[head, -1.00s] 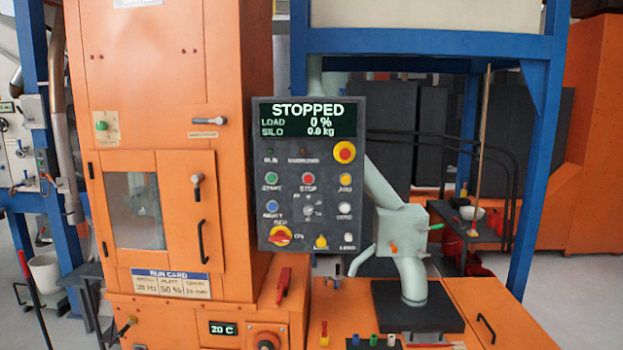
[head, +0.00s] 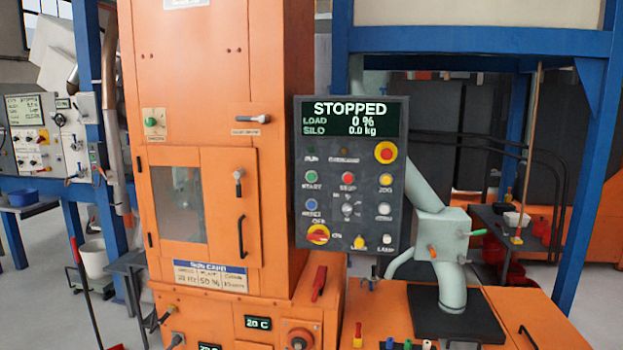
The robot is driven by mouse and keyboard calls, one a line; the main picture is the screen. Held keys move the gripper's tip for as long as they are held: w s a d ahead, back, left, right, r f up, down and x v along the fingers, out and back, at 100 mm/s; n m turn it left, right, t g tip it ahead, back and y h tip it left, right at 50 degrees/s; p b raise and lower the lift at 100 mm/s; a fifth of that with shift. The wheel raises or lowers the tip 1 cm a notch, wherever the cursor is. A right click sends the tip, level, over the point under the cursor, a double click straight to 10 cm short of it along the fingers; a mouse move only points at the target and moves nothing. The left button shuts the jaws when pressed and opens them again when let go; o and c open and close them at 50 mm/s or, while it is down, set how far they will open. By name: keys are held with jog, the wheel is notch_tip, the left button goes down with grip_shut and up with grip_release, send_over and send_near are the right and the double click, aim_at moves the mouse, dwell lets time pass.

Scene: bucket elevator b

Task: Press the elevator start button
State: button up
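The dark control panel (head: 349,214) hangs right of the orange elevator housing in the head view. Its display (head: 350,118) reads STOPPED, load 0 %, silo 0.0 kg. The green start button (head: 311,177) is on the panel's left side, with the red stop button (head: 348,178) to its right. A blue button (head: 311,205) lies below the start button. A red and yellow emergency button (head: 386,152) is at the upper right, and a red and yellow rotary switch (head: 318,234) is at the lower left. My gripper is not in view.
The orange housing (head: 222,60) with a windowed door stands left of the panel. A pale green pipe (head: 440,235) and an orange bench top (head: 480,325) are to the right. Blue posts (head: 91,110) frame the area. Grey floor shows at the left.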

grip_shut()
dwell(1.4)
